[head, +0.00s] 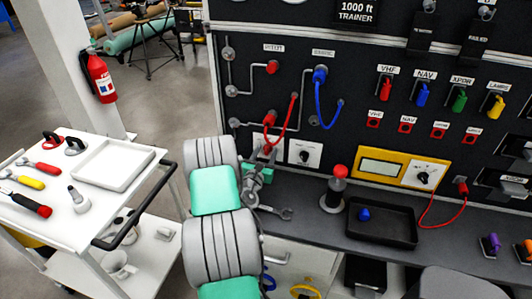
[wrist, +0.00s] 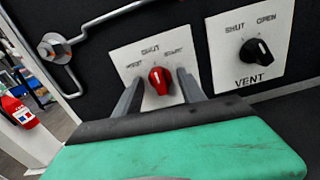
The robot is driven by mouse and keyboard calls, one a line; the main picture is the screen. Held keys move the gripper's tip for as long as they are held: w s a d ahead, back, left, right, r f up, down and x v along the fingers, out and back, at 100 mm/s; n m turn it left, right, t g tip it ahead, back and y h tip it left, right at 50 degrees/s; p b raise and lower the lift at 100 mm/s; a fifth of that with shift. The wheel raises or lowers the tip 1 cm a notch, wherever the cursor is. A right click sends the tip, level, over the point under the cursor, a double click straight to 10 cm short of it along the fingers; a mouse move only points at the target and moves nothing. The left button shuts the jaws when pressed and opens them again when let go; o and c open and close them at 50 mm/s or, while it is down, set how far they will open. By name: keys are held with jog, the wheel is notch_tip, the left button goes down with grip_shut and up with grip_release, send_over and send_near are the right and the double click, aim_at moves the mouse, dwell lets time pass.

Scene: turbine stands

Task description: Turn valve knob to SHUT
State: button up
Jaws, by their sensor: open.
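The red valve knob (wrist: 160,80) sits on a white plate (wrist: 135,52) in the wrist view, with SHUT printed above it and smaller, blurred labels to its left and right. A pale mark shows near the knob's top; its exact setting is hard to read. My gripper (wrist: 160,76) is open, with one grey finger on each side of the knob; I cannot tell whether they touch it. In the head view my gripper (head: 264,157) is at the panel, and my arm and gripper hide the red knob.
A black VENT knob (wrist: 256,51) is on the plate to the right. A metal pipe (wrist: 62,62) runs at left. In the head view, red and blue hoses (head: 322,110) hang above. A wrench (head: 272,212), a red-topped part (head: 335,190) and a black tray (head: 382,226) are on the bench.

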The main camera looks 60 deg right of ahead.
aim_at(266, 153)
jog(key=shift+a+f+b, duration=0.15)
jog(key=shift+a+b, duration=0.15)
jog(key=shift+a, duration=0.2)
jog(key=shift+s+a+b, duration=0.15)
jog(key=shift+a+b, duration=0.2)
jog(key=shift+a, duration=0.45)
jog(key=shift+s+a+b, duration=0.15)
jog(key=shift+a+b, duration=0.2)
jog(key=shift+a, duration=0.4)
jog(key=shift+s+a, duration=0.1)
jog(key=shift+a, duration=0.35)
